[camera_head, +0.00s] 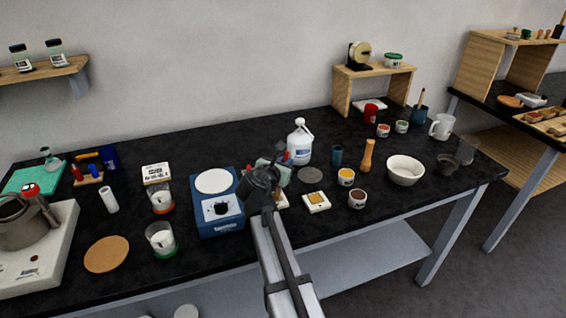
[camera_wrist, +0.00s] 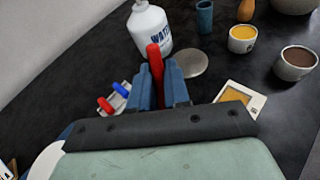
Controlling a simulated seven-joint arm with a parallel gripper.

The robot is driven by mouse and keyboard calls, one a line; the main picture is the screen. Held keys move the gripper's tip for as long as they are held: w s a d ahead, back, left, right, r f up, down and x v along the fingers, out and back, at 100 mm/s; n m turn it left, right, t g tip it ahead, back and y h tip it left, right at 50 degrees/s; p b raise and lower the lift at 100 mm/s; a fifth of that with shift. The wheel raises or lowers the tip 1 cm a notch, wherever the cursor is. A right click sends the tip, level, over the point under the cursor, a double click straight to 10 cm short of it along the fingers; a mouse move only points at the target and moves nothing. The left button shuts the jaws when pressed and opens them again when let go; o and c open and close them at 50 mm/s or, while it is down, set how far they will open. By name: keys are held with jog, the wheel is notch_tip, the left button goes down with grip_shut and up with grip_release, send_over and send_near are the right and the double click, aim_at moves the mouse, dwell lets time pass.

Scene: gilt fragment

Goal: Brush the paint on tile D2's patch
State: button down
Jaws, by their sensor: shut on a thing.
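My gripper (camera_wrist: 157,85) shows blue fingers shut on a slim red handle (camera_wrist: 155,62) that stands up between them. The handle's lower end and any bristles are hidden. In the head view my gripper (camera_head: 283,158) is above the table, right of the blue balance, and a little red shows at its tip. A white tile with a golden-yellow patch (camera_head: 316,201) lies just right of my arm; it also shows in the wrist view (camera_wrist: 254,101), right of the fingers. I cannot read its label. Another pale tile (camera_head: 281,201) is mostly hidden behind my arm.
A white water bottle (camera_head: 299,146) stands close behind my gripper, with a grey disc (camera_head: 310,175) beside it. Yellow (camera_head: 346,176) and brown (camera_head: 357,198) pots stand right of the tile. The blue balance (camera_head: 217,222) is left. A small holder with red and blue handles (camera_wrist: 115,97) is near the fingers.

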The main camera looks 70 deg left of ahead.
jog(key=shift+r, duration=0.1)
dwell(2.2)
jog(key=shift+r, duration=3.1)
